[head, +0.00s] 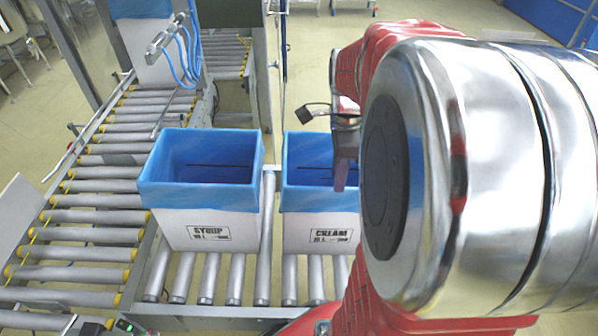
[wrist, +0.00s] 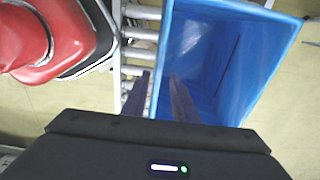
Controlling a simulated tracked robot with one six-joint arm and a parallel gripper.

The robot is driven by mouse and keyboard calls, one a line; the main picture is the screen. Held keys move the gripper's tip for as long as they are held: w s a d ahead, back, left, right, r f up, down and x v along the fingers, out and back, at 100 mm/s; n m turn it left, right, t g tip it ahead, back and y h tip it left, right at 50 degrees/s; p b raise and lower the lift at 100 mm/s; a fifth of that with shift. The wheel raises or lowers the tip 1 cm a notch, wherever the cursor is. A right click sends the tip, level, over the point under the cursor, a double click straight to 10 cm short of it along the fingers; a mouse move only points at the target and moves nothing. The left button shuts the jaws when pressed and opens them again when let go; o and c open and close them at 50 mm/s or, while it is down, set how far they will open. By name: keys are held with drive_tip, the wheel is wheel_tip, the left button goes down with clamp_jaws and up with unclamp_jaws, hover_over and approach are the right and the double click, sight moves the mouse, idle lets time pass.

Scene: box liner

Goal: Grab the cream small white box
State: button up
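The cream box (head: 303,225) is white with a blue liner folded over its rim and a CREAM label on its front. It stands upright on the rollers in the head view, its right part hidden by my arm. My gripper (head: 340,176) shows partly over its opening. In the wrist view, the lined box (wrist: 225,60) lies beyond my gripper (wrist: 159,88). The two fingers are apart, one on each side of the box's left rim as seen there. I cannot tell whether either finger touches the wall.
A similar box labelled SYRUP (head: 205,222) stands just left of the cream box, with a narrow gap between. A roller conveyor (head: 85,215) runs along the left. A metal post and frame (head: 275,80) stand behind the boxes.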

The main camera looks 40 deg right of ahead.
sight(330, 198)
drive_tip(key=shift+d+f, duration=0.1)
drive_tip(key=shift+f, duration=2.5)
drive_tip(key=shift+c, duration=0.2)
clamp_jaws()
drive_tip(key=shift+r, duration=0.1)
